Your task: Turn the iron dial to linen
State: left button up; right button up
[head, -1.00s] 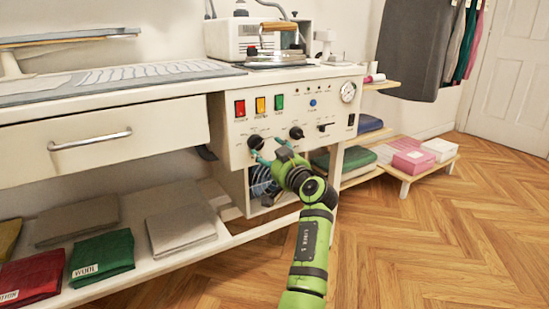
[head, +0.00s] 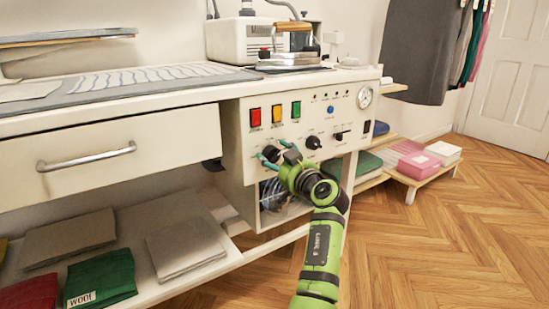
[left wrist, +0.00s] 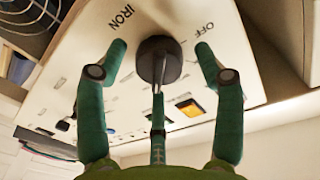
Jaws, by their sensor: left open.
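The iron dial (left wrist: 158,62) is a round black knob on the white control panel (left wrist: 75,95), which appears turned over in the left wrist view. The word IRON is printed on its left there and OFF on its right. A pointer mark on the knob is not clear. My left gripper (left wrist: 160,48) is open, with one green finger on each side of the knob and a gap on both sides. In the head view, the left gripper (head: 273,153) is at the panel's lower left dial (head: 270,151), partly covering it. My right gripper is out of view.
A second black dial (head: 313,142) is to the right on the panel, below red, amber and green switches (head: 275,114). A pressure gauge (head: 364,97) is at the upper right. An open shelf with a coil is under the panel. A drawer (head: 105,155) is on the left.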

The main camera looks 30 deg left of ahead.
pick_arm(q)
jog(key=c, duration=1.1)
jog(key=shift+c, duration=0.2)
jog(key=shift+r, duration=0.25)
